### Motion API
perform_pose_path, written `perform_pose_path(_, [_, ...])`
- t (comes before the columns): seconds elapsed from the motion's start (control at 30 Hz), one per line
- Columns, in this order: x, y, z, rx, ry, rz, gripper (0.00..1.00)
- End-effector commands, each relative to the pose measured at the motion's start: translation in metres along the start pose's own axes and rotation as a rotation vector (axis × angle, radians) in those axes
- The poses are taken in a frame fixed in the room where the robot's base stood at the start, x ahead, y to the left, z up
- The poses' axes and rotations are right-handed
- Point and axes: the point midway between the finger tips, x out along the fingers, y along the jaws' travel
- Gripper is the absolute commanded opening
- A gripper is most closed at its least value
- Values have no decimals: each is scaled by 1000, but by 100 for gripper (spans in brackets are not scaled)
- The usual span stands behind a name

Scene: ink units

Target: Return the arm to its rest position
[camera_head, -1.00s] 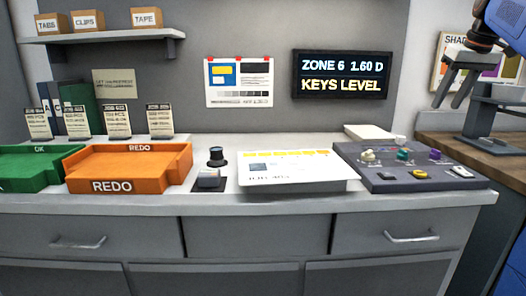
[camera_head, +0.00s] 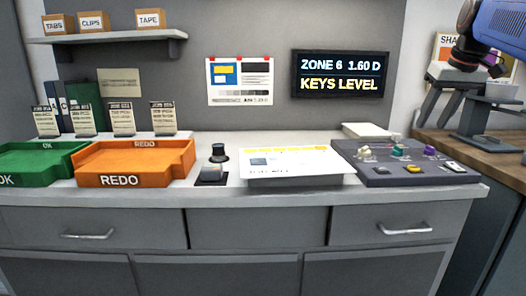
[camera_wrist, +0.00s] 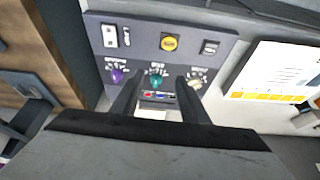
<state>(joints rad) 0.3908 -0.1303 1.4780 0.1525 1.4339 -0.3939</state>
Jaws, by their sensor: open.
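My gripper (camera_head: 438,108) hangs at the upper right of the head view, under my blue arm. It is open, with nothing between its fingers, and is above and apart from the control panel. In the wrist view my gripper (camera_wrist: 160,100) shows as two dark fingers spread apart. The grey control panel (camera_head: 378,176) lies on the counter below, with white, teal and purple knobs, a yellow button and a white switch. The same control panel (camera_wrist: 135,45) lies beyond the fingers in the wrist view.
A printed sheet (camera_head: 290,163) lies left of the panel. A small dark stamp-like device (camera_head: 218,152), an orange REDO tray (camera_head: 125,180) and a green OK tray (camera_head: 38,172) stand further left. A wall display (camera_head: 340,75) reads KEYS LEVEL. A wooden table (camera_head: 448,138) is at right.

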Motion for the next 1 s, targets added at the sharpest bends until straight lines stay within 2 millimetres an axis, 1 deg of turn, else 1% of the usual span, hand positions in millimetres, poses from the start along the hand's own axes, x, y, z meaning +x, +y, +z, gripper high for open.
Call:
perform_pose_path(0.03, [3, -12, 13, -2, -1, -1, 41])
perform_pose_path(0.07, [7, -19, 20, 0, -1, -1, 41])
perform_pose_path(0.1, [11, -29, 32, 2, -1, 0, 41])
perform_pose_path(0.17, [20, -44, 51, 5, -2, 1, 41])
perform_pose_path(0.2, [25, -53, 65, 6, -1, 3, 41])
perform_pose_path(0.27, [35, -67, 85, 8, -1, 3, 41])
perform_pose_path(0.4, [59, -96, 137, 12, 1, 7, 41])
perform_pose_path(0.47, [70, -107, 160, 13, 2, 7, 41])
perform_pose_path(0.5, [78, -114, 176, 13, 3, 7, 41])
perform_pose_path(0.57, [91, -123, 200, 13, 5, 9, 41])
perform_pose_path(0.6, [100, -129, 216, 13, 6, 9, 41])
perform_pose_path(0.67, [113, -137, 241, 12, 8, 9, 41])
perform_pose_path(0.7, [122, -142, 258, 12, 9, 9, 41])
perform_pose_path(0.77, [137, -149, 282, 10, 12, 9, 41])
perform_pose_path(0.8, [146, -153, 298, 9, 14, 9, 41])
perform_pose_path(0.9, [168, -160, 334, 7, 18, 7, 41])
perform_pose_path(1.0, [186, -164, 360, 5, 21, 7, 41])
